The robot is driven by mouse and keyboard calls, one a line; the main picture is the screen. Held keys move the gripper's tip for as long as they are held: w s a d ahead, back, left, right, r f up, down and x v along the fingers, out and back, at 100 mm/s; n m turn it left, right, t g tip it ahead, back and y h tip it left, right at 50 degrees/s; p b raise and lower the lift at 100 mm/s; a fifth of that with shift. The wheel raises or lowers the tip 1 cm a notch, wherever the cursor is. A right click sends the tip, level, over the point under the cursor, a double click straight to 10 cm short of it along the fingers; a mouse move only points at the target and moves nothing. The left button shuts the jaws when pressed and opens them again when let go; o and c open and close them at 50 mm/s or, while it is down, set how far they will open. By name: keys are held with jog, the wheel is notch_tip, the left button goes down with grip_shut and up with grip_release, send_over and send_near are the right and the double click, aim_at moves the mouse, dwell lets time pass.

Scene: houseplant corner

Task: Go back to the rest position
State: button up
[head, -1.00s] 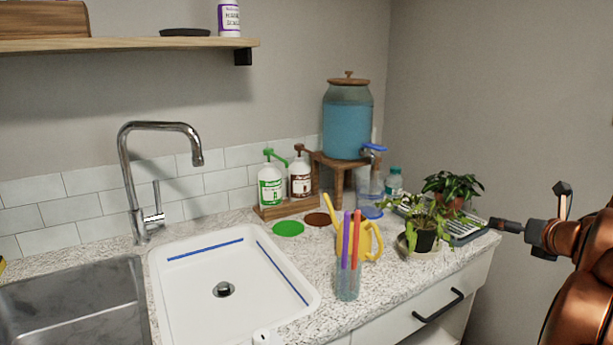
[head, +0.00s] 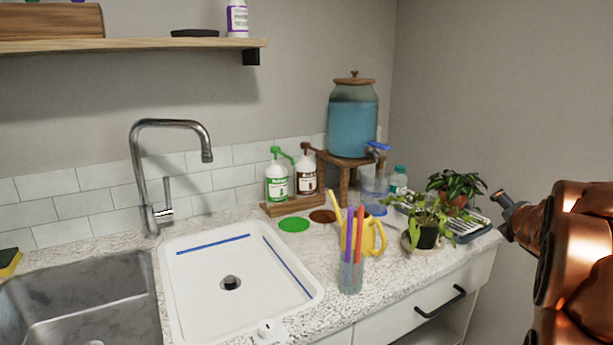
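My copper-coloured arm (head: 585,250) fills the right edge of the head view, to the right of the counter's end. A dark grey part on it points up and left near the plants. I cannot make out the fingertips of my gripper, and nothing held shows. The arm stands apart from the potted plants and the sink.
The counter (head: 330,300) holds a white basin (head: 205,290), a cup of coloured sticks (head: 351,277), a yellow watering can (head: 373,238), two potted plants (head: 428,237), pump bottles (head: 277,182) and a blue dispenser (head: 352,130). A steel sink (head: 85,305) lies left. Floor right of the counter looks clear.

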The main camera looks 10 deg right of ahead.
jog(key=s+a+f+m+g+y, duration=0.1)
jog(key=s+a+f+m+g, duration=0.35)
jog(key=a+f+m, duration=0.35)
jog(key=s+a+f+m+g+y, duration=0.1)
jog(key=s+a+f+m+g, duration=0.35)
jog(key=a, duration=0.55)
jog(key=s+a+f+m+g+y, duration=0.3)
jog(key=s+a+f, duration=0.1)
jog(key=s+a, duration=0.7)
jog(key=s+a+f+m+g+y, duration=0.2)
jog(key=s+a+f+m+y, duration=0.15)
jog(key=s+a, duration=0.75)
jog(key=s+p+v, duration=0.2)
jog(key=p+v, duration=1.2)
jog(key=v, duration=0.1)
jog(key=shift+s+a+r+t, duration=0.2)
jog(key=shift+a+r+t, duration=0.1)
jog(key=shift+a+t, duration=0.15)
jog(key=shift+h, duration=0.25)
